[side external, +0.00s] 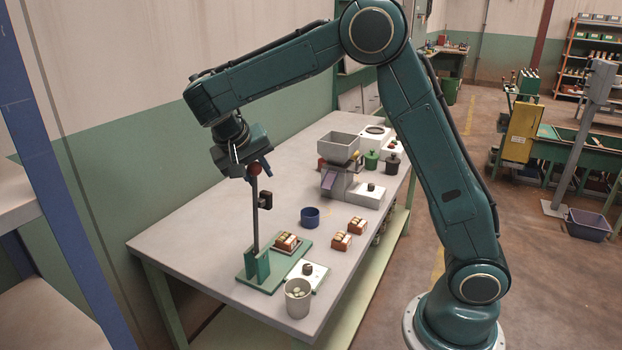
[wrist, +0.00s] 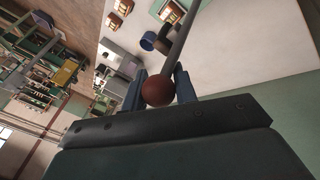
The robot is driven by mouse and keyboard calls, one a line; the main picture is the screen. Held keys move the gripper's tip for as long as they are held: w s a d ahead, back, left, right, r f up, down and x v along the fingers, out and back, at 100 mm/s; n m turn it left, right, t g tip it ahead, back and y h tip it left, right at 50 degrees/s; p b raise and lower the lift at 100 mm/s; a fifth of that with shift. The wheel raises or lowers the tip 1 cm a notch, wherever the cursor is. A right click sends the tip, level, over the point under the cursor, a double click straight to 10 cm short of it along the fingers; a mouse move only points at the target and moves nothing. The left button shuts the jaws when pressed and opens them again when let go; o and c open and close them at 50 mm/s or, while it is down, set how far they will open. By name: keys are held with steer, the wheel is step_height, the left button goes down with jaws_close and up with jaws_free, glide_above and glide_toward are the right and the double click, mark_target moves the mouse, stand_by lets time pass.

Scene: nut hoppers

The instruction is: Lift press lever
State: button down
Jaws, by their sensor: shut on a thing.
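The press lever (side external: 256,218) is a dark upright bar with a red ball knob (side external: 254,168) at its top. It rises nearly vertical from a green press base (side external: 259,270) at the table's near end. My gripper (side external: 257,171) is at the top of the lever, shut on the knob. In the wrist view the knob (wrist: 158,91) sits between the two blue-grey fingers, and the lever (wrist: 181,42) runs away from it toward the upper right. A dark block (side external: 265,200) is fixed partway up the bar.
Beside the base are a box of nuts (side external: 287,243), a grey cup (side external: 298,297) with pale pieces and a white button plate (side external: 308,276). A blue bowl (side external: 310,216), more small boxes (side external: 341,240) and a grey hopper (side external: 338,148) stand farther right. The table's left part is clear.

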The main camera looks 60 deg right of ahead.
steer(key=shift+s+r, duration=0.15)
steer(key=shift+r, duration=0.1)
steer(key=c, duration=1.3)
jaws_free()
steer(key=shift+o, duration=0.8)
steer(key=v, duration=0.7)
steer(key=shift+r, duration=0.2)
